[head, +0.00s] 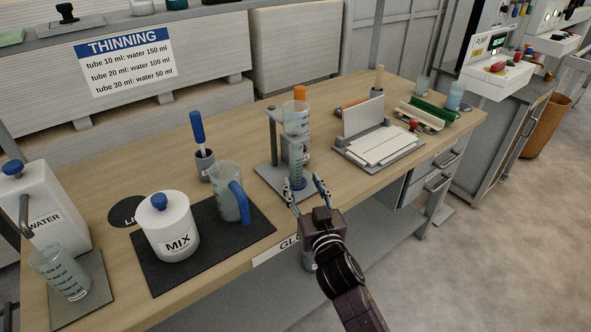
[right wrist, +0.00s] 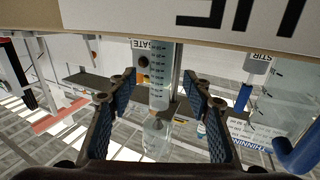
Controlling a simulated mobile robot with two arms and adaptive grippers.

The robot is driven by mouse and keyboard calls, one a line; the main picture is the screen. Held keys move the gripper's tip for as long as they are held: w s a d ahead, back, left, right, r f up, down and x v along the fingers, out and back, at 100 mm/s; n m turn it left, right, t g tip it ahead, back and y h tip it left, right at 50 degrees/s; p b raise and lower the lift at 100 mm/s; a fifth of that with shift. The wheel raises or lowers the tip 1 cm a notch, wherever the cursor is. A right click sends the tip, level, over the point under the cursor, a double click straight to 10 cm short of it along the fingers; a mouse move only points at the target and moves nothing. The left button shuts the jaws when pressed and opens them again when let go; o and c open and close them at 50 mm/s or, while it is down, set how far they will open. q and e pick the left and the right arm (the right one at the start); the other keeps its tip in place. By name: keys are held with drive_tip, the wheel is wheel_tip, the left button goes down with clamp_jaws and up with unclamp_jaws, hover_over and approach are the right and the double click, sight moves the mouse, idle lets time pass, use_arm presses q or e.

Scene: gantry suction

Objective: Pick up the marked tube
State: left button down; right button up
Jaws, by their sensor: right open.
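The clear tube with graduation marks (head: 296,122) stands upright in a metal stand (head: 274,140) near the bench's front edge. It also shows in the right wrist view (right wrist: 159,80), which is upside down. My right gripper (head: 307,186) is open and empty, just in front of the tube's lower end in the head view. In the right wrist view the tube appears between the two spread blue-padded fingers (right wrist: 160,95), with no visible contact. My left gripper is in neither view.
Left of the stand are a blue-handled tool in a holder (head: 204,162), a blue-handled jug (head: 229,195), the MIX pot (head: 168,224) and the WATER container (head: 45,212). A tray of white plates (head: 381,145) lies right. The floor in front is clear.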

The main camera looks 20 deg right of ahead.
sight(298, 174)
drive_tip(key=w, duration=0.4)
drive_tip(key=shift+p, duration=0.3)
drive_tip(key=shift+w, duration=0.6)
clamp_jaws()
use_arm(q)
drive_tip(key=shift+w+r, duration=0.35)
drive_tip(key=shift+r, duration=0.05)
